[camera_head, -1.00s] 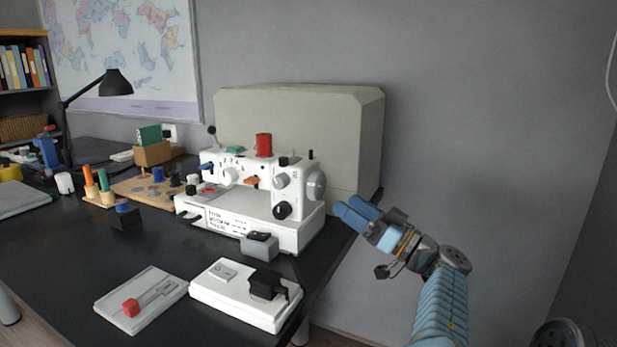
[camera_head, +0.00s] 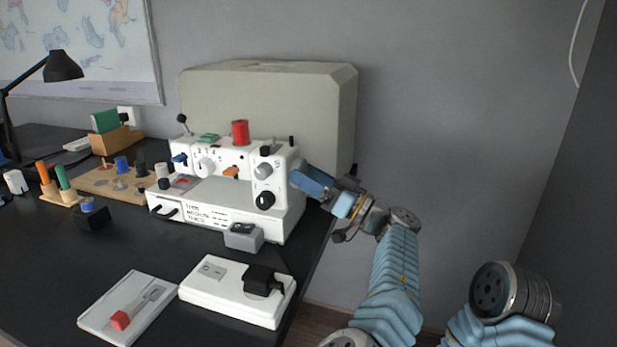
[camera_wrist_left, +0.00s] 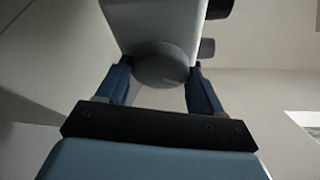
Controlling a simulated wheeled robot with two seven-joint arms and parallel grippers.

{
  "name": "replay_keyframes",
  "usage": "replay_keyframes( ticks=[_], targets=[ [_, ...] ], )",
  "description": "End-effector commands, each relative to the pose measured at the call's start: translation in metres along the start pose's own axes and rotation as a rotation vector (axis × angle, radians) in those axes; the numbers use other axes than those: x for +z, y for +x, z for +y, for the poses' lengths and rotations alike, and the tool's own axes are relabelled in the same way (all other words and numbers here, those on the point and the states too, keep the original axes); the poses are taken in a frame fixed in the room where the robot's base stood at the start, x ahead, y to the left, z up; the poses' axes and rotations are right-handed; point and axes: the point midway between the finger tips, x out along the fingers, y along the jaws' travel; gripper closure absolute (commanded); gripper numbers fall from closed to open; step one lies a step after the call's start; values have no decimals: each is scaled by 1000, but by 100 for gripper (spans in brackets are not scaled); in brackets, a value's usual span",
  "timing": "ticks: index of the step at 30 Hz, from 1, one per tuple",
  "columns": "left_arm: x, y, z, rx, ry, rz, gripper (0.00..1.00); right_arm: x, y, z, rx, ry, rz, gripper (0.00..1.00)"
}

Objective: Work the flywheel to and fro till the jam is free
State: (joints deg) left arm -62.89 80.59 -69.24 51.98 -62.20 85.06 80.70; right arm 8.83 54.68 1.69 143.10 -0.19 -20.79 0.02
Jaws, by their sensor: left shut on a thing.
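The white sewing machine (camera_head: 225,190) stands on the black desk, with a red thread spool (camera_head: 240,132) on top. Its round grey flywheel (camera_wrist_left: 162,68) is on the right end. My left gripper (camera_head: 303,180) reaches in from the right and is shut on the flywheel. In the left wrist view the fingers (camera_wrist_left: 160,84) stand on either side of the wheel. In the head view the gripper hides most of the flywheel. My right gripper is not in view.
A large pale cover (camera_head: 270,95) stands close behind the machine. A wooden board (camera_head: 90,185) with bobbins is left. Right of the desk is open.

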Motion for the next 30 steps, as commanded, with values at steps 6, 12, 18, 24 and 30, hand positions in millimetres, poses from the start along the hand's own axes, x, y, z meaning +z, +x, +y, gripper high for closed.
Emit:
replay_keyframes(
  ticks=[6, 12, 18, 24, 30],
  targets=[
    [0, 0, 0, 3, 5, 0, 64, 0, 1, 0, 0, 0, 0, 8],
    [1, -1, 0, 23, 52, 0, 64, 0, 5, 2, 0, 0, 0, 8],
    [1, -1, -1, 73, 167, -1, 64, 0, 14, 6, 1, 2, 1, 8],
    [0, -1, -2, 142, 333, -1, 64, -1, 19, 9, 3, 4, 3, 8],
    [-2, 0, -4, 216, 511, 0, 64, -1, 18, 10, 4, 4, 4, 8]
  ],
)
